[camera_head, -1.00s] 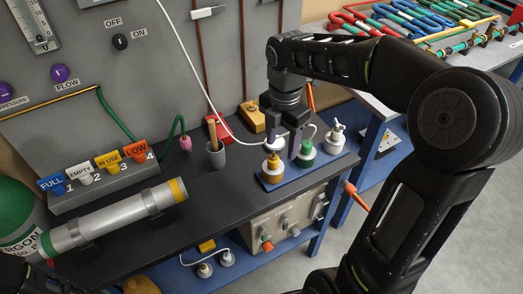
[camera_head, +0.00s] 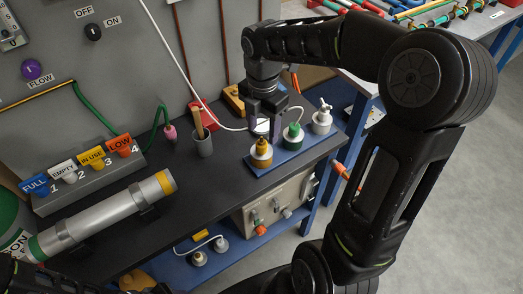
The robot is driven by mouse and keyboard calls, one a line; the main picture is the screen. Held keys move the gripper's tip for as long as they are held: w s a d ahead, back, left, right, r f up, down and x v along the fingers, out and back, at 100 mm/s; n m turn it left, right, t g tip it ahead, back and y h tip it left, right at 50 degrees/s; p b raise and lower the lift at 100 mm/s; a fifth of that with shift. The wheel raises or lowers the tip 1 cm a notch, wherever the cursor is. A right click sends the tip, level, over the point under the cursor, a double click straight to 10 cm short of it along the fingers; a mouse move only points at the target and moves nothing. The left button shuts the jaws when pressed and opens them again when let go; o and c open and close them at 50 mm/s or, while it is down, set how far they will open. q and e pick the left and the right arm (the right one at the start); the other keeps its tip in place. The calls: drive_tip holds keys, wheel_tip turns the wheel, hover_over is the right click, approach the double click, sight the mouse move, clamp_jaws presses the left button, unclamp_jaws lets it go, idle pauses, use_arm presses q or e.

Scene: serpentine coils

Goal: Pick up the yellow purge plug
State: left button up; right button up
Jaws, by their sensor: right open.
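A white object shows between or behind the fingers; I cannot tell which. I see no contact between the fingers and the yellow plug. My left gripper is not in view; only dark arm parts show at the lower left.
A green-topped plug (camera_head: 293,137) and a white plug (camera_head: 322,119) stand to the right on the tray. A metal cylinder (camera_head: 105,212) lies on the bench (camera_head: 190,195).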

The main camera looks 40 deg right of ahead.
sight(262, 140)
drive_tip(key=shift+a+f+p, duration=0.15)
drive_tip(key=shift+f+p, duration=0.3)
drive_tip(key=shift+f, duration=2.15)
drive_tip(key=shift+s, duration=0.1)
clamp_jaws()
